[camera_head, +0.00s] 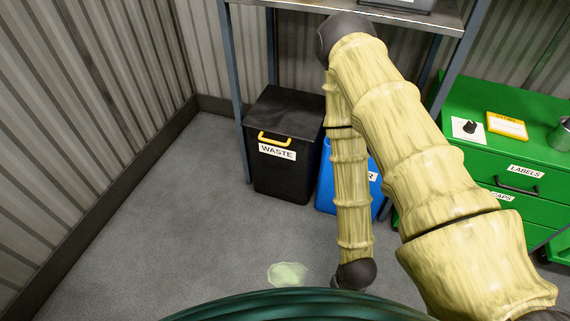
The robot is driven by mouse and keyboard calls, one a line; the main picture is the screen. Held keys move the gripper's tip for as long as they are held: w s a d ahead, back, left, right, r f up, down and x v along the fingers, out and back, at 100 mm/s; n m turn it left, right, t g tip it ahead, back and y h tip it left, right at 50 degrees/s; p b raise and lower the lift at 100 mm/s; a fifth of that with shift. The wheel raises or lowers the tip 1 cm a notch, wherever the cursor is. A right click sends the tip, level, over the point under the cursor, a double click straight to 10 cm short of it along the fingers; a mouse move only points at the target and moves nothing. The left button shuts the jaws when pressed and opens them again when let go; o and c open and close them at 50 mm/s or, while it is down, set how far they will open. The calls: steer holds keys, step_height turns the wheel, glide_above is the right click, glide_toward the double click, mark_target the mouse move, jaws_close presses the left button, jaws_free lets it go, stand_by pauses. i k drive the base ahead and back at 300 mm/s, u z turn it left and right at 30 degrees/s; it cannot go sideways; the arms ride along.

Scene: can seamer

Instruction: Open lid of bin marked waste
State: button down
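The bin marked waste (281,172) is black and stands on the floor under a metal table, left of the blue bin. Its black lid (288,109) lies shut on top. A yellow handle (274,139) is at the lid's front edge, just above the white WASTE label (277,151). My arm crosses the picture to the right of the bin and bends back down towards my body. My gripper is not visible; the lower end of the arm is cut off by my own body at the bottom, well in front of the bin.
A blue bin (326,180) with a partly hidden label stands close beside the waste bin, behind my arm. Table legs (229,85) stand near the bins. A green drawer cabinet (520,150) is at right. Grey floor (170,215) is clear at left, with a pale patch (287,273) near me.

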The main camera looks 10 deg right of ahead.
mark_target(297, 116)
steer(key=z, duration=0.45)
steer(key=k, duration=0.1)
steer(key=u, duration=1.25)
steer(key=i, duration=0.5)
steer(key=z, duration=0.25)
